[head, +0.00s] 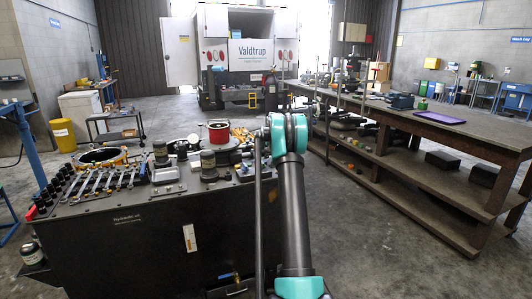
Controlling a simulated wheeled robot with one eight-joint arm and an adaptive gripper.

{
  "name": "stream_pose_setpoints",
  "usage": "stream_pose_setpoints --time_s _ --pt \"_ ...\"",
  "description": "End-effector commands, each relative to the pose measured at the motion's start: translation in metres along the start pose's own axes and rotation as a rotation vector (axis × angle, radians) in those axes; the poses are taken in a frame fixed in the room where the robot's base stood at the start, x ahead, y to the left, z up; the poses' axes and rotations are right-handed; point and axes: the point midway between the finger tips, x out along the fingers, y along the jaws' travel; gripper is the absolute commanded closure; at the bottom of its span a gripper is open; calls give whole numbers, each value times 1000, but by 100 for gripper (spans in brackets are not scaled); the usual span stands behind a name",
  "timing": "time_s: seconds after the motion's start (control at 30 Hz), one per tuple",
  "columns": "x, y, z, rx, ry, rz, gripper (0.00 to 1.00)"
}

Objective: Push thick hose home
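I cannot make out a thick hose in the head view. A dark workbench (160,255) marked "Hydraulic oil" stands in front of me at the left. Its top carries a row of wrenches (108,181), black round parts, a yellow-rimmed round opening (100,157), metal cylindrical fittings (208,163) and a red-sided can (218,131). My arm rises from the bottom centre to a teal joint at the bench's right end. My gripper is not visible, and my arm covers part of the bench's right end.
A long wooden bench (465,134) with shelves runs along the right, holding a purple tray (440,117), boxes and tools. A white truck body (235,55) stands at the back. A yellow bin (63,135) stands at the left. The floor behind the dark bench is mostly clear.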

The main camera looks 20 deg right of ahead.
Motion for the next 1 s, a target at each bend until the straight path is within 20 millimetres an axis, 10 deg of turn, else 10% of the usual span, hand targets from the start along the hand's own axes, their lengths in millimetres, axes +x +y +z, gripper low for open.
stream_pose_setpoints --time_s 0.33,1.0 --pt "-12 0 -2 1 3 -1 55" --pt "-117 0 -1 0 1 0 55"
